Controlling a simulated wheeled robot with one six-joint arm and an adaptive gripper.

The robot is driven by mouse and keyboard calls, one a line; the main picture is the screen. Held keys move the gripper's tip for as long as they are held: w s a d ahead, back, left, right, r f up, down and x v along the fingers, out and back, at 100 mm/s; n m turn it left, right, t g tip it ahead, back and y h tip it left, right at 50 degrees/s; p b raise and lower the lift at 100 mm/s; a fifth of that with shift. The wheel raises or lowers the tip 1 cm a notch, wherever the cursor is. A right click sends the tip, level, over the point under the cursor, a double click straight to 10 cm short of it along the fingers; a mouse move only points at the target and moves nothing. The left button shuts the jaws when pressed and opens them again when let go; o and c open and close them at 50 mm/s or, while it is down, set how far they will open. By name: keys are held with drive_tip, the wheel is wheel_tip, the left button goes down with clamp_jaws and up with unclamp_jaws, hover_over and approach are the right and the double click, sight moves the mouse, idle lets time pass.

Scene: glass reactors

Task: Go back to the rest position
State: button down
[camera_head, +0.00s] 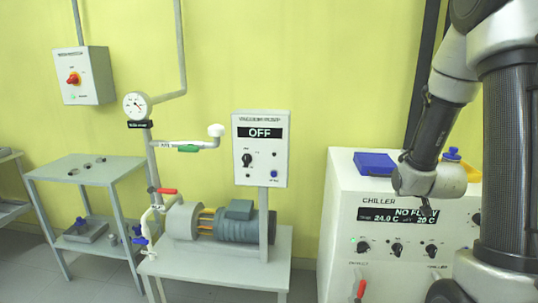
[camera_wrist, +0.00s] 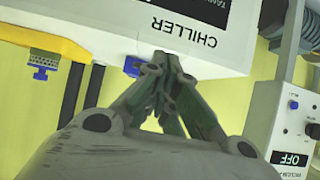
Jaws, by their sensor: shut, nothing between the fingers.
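My gripper (camera_wrist: 165,62) is shut and empty in the wrist view, its fingertips together in front of the chiller's white face, near the word CHILLER. In the head view my arm hangs down at the right and its wrist is in front of the chiller (camera_head: 343,215). Only a small dark part of my gripper (camera_head: 428,209) shows there, over the display edge. I cannot tell whether the fingertips touch the chiller.
A vacuum pump (camera_head: 235,228) stands on a table left of the chiller, below a control box reading OFF (camera_head: 260,160). A blue box (camera_head: 375,163) lies on the chiller top. A grey shelf table (camera_head: 92,172) stands at the left. Free floor shows between the tables.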

drive_tip(key=s+a+f+g+y, duration=0.1)
drive_tip(key=s+a+f+g, duration=0.1)
drive_tip(key=s+g, duration=0.3)
drive_tip(key=s+a+f+g, duration=0.1)
drive_tip(key=s+f+g, duration=0.1)
drive_tip(key=s, duration=0.5)
drive_tip(key=s+a+r+n, duration=0.1)
drive_tip(key=s+a+r, duration=0.3)
drive_tip(key=s+r, duration=0.4)
drive_tip(key=s+a+r+n+y, duration=0.1)
drive_tip(key=s+a+r, duration=0.3)
drive_tip(key=s+r, duration=0.4)
drive_tip(key=shift+v, duration=1.15)
drive_tip(key=shift+a, duration=0.1)
